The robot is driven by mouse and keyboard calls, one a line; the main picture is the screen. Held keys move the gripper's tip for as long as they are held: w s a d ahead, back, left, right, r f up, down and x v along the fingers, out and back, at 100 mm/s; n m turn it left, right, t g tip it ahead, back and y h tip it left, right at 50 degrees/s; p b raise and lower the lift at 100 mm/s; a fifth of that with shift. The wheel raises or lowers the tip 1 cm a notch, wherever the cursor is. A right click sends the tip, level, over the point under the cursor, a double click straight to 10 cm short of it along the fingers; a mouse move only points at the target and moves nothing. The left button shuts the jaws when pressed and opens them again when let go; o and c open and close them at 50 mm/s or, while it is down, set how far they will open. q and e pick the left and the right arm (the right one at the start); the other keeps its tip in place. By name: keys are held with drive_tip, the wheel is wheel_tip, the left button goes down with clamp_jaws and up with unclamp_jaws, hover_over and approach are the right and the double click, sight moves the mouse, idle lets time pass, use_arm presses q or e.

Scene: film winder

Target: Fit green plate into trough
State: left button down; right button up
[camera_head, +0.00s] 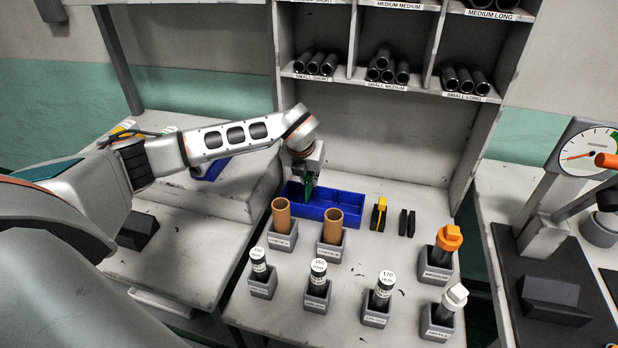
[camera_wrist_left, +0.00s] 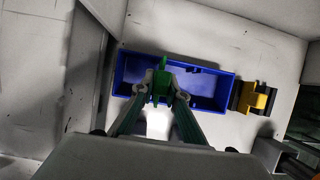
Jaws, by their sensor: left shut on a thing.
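The blue trough (camera_head: 345,203) stands on the table in front of the shelf; in the left wrist view the blue trough (camera_wrist_left: 205,83) lies below the gripper. My left gripper (camera_head: 308,183) is over the left part of the trough and shut on the green plate (camera_head: 308,193). The green plate (camera_wrist_left: 161,82) also shows between the fingertips in the left wrist view, over the trough's opening. I cannot tell whether its lower edge touches the trough floor. My right gripper is not in view.
Two brown tubes in grey holders (camera_head: 282,237) stand just in front of the trough. A yellow and black piece (camera_head: 379,213) and black pieces (camera_head: 407,222) are to its right. Labelled cylinders and an orange-capped part (camera_head: 447,242) stand nearer the front. The shelf (camera_head: 400,135) rises behind.

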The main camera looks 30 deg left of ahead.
sight(309, 191)
use_arm(q)
drive_tip(key=shift+f+b, duration=0.3)
drive_tip(key=shift+f, duration=0.35)
idle(1.2)
drive_tip(key=shift+f+b, duration=0.8)
drive_tip(key=shift+f, duration=1.2)
idle(1.2)
drive_tip(key=c, duration=1.9)
unclamp_jaws()
drive_tip(key=shift+r, duration=0.1)
drive_tip(key=v, duration=1.1)
drive_tip(key=shift+s+r, duration=0.2)
drive_tip(key=shift+r, duration=0.15)
